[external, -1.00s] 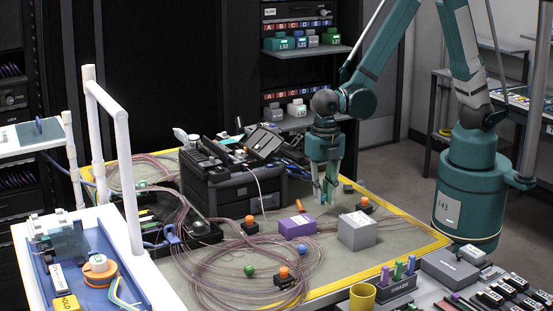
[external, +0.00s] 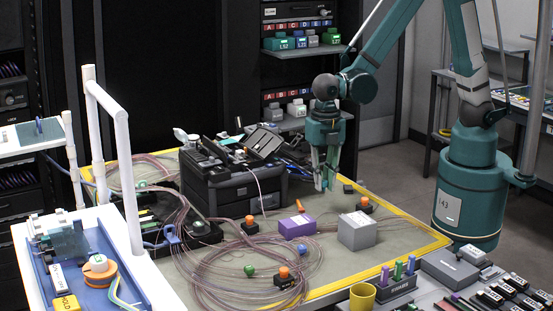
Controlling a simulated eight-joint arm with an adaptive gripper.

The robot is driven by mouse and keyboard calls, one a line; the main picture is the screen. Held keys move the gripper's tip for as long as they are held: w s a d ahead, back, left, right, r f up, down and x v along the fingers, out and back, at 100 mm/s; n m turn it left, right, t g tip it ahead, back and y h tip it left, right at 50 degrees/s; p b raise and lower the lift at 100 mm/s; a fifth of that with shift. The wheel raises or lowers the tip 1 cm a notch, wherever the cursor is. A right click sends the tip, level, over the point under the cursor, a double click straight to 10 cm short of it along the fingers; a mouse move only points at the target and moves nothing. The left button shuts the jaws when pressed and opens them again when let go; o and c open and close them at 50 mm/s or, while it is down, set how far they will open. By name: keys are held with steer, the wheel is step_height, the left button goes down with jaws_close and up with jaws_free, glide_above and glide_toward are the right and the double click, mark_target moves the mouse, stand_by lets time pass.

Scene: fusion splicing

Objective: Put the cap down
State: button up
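My gripper (external: 325,188) points down above the mat, behind the purple box (external: 298,226) and the grey box (external: 357,230). Its two fingers are close together. The view is too small to tell whether anything is between them. I cannot make out for sure which thing is the cap. A small dark piece (external: 348,189) lies on the mat just right of my fingertips, apart from them.
The black splicer (external: 235,185) stands left of my gripper. Coiled fibres (external: 240,275) cover the front left. Bare mat (external: 400,225) lies at right.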

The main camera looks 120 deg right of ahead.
steer(key=shift+a, duration=0.1)
step_height(320, 180, up, 8)
steer(key=n+p, duration=0.1)
steer(key=p, duration=0.3)
glide_above(363, 221)
steer(key=shift+r, duration=0.15)
steer(key=shift+f, duration=2.95)
steer(key=shift+f, duration=0.1)
steer(key=shift+f+b, duration=0.55)
steer(key=shift+f, duration=1.4)
steer(key=shift+f, duration=0.15)
steer(key=shift+o, duration=1)
steer(key=o, duration=0.4)
